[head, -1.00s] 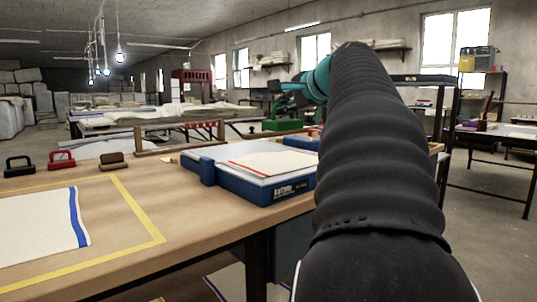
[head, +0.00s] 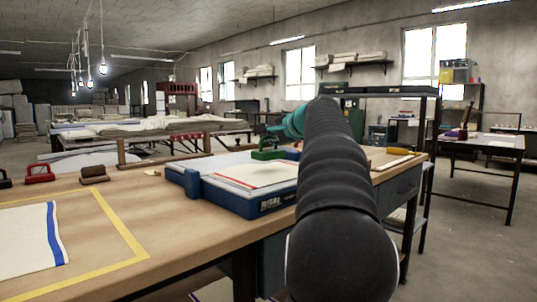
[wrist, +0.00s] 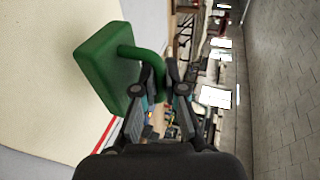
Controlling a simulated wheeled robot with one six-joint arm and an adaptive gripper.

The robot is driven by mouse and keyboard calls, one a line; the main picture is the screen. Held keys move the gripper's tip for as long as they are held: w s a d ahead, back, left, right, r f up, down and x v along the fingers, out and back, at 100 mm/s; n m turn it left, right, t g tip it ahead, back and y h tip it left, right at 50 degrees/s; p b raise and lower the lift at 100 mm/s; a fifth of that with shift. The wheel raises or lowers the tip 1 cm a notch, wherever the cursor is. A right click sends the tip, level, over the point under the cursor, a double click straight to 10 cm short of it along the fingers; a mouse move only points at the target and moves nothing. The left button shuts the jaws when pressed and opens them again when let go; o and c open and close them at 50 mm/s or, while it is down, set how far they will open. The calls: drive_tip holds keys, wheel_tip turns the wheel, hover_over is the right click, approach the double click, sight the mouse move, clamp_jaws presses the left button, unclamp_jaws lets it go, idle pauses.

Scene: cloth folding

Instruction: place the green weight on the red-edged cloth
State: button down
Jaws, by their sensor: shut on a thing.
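The green weight (head: 267,154) shows at the far part of the red-edged cloth (head: 250,176) in the head view. The cloth is cream and lies flat on a blue-sided platform (head: 240,202). In the wrist view my gripper (wrist: 172,66) is shut on the handle of the green weight (wrist: 104,66). The cloth (wrist: 50,55) and its red edge show beside and behind the weight there. I cannot tell whether the weight's base touches the cloth. My arm hides the platform's right side in the head view.
A red weight (head: 40,173), a brown weight (head: 94,173) and a partly cut-off dark one stand on the wooden table (head: 150,210) at left. A blue-edged cloth (head: 30,236) lies inside a yellow outline. A wooden rail (head: 165,150) stands behind the platform.

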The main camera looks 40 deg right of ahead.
sight(274, 151)
drive_tip(key=shift+f+b, duration=0.8)
drive_tip(key=shift+f, duration=1.1)
drive_tip(key=shift+f, duration=0.3)
drive_tip(key=shift+f+b, duration=0.5)
drive_tip(key=shift+f, duration=0.1)
drive_tip(key=c, duration=1.2)
unclamp_jaws()
drive_tip(key=shift+f, duration=0.25)
drive_tip(key=shift+c, duration=0.2)
drive_tip(key=shift+r+p, duration=0.4)
drive_tip(key=shift+r, duration=0.15)
drive_tip(key=shift+s+d+r, duration=0.1)
drive_tip(key=shift+s+r, duration=0.05)
drive_tip(key=shift+r, duration=0.2)
drive_tip(key=v, duration=1.1)
drive_tip(key=shift+s+r, duration=0.35)
